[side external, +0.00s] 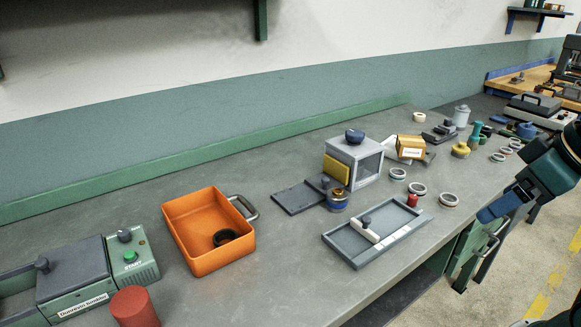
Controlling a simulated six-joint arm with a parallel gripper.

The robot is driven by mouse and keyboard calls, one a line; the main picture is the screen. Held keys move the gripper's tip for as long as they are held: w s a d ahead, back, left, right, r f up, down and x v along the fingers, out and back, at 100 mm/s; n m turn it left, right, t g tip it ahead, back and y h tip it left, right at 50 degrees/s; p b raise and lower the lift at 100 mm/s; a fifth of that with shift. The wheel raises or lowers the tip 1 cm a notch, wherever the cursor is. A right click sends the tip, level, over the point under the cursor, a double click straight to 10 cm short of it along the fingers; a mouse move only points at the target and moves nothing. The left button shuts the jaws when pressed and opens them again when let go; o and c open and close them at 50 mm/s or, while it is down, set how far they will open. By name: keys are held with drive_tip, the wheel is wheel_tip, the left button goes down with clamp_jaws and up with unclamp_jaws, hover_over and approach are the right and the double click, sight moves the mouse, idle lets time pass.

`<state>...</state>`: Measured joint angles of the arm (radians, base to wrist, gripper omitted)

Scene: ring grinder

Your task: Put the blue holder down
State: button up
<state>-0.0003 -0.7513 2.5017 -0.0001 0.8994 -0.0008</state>
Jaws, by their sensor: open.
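A small round blue piece with a tan band (337,200) stands on the bench in front of the grey box, beside a dark flat plate. It may be the blue holder, but a dark blue round knob (355,136) also sits on top of the grey box (355,160). My gripper (490,213) is at the right, over the bench's front edge, well apart from both. It is open, with blue fingers pointing down and left. I see nothing held in it, though the fingers are small and partly overlap in this view.
An orange bin (178,218) with a dark ring inside stands left of centre. A grey tray (340,238) with a white slider lies near the front edge. Bare bench lies between bin and tray.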

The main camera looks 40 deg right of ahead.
drive_tip(key=shift+w, duration=0.1)
drive_tip(key=w+a+f+m+y, duration=0.1)
drive_tip(key=w+f+m+y, duration=0.1)
drive_tip(key=w+f+m, duration=0.5)
drive_tip(key=w+a+f+m+y, duration=0.1)
drive_tip(key=w+f+m+y, duration=0.15)
drive_tip(key=w+m, duration=0.45)
drive_tip(key=w+d+f+m+t, duration=0.5)
drive_tip(key=w+d+m+t, duration=0.2)
drive_tip(key=m, duration=1)
drive_tip(key=w+d, duration=0.2)
drive_tip(key=shift+d+f+m, duration=0.3)
drive_tip(key=shift+d+f, duration=0.05)
drive_tip(key=shift+f, duration=0.05)
drive_tip(key=shift+w+y, duration=0.15)
drive_tip(key=shift+y, duration=0.1)
approach(337, 200)
drive_tip(key=shift+w+d+f, duration=0.1)
drive_tip(key=shift+w+d, duration=0.1)
drive_tip(key=shift+w, duration=0.5)
drive_tip(key=shift+w+d+f, duration=0.1)
drive_tip(key=shift+w+d, duration=0.15)
drive_tip(key=shift+w, duration=0.4)
drive_tip(key=shift+w+d, duration=0.2)
drive_tip(key=shift+w, duration=0.5)
